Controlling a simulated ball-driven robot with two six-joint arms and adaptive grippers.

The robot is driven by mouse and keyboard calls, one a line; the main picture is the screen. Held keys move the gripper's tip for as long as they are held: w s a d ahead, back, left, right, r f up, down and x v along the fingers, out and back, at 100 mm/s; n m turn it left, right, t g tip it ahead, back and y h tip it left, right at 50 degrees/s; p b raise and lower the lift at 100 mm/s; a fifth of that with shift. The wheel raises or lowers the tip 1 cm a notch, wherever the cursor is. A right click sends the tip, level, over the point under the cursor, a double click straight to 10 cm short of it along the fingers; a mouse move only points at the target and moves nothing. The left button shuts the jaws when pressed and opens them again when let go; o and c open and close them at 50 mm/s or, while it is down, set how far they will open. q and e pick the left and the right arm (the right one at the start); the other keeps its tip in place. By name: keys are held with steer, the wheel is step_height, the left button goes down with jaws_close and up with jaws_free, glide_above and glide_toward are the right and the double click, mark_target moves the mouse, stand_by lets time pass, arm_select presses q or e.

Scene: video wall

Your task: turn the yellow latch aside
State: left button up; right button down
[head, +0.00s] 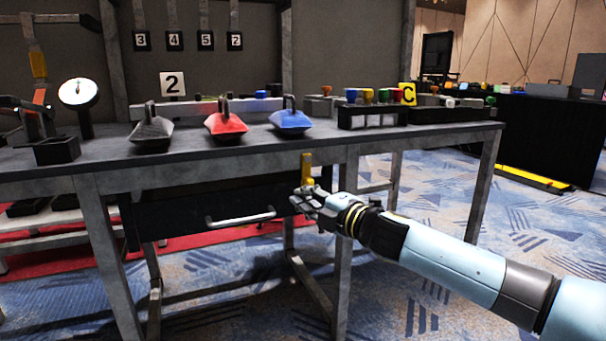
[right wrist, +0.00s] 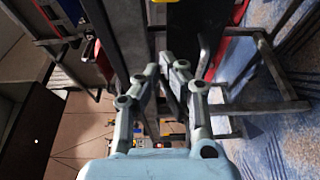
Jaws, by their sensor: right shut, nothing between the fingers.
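The yellow latch (head: 307,168) stands upright at the right end of the black drawer (head: 200,212), just under the table top. Its lower end is close to the fingers of my right gripper (head: 304,198), which is shut and empty just below it. I cannot tell whether they touch. The drawer has a pale bar handle (head: 240,219) and looks shut. In the right wrist view the closed right gripper (right wrist: 163,70) points up the picture. A yellow piece (right wrist: 165,1) is cut by the top edge there; it may be the latch. My left gripper is out of view.
The table (head: 240,148) carries grey, red (head: 226,125) and blue (head: 290,121) weight-like blocks, a dial (head: 78,93) and a rack of coloured parts (head: 372,118). A table leg (head: 345,245) stands close to my right gripper.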

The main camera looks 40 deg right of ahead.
mark_target(308, 174)
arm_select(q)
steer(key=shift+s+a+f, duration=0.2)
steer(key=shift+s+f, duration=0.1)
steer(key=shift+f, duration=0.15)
arm_select(e)
steer(key=w+d, duration=0.2)
steer(key=w, duration=0.1)
steer(key=w+d, duration=0.1)
steer(key=w, duration=0.1)
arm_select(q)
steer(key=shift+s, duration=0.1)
arm_select(e)
steer(key=shift+s+d, duration=0.1)
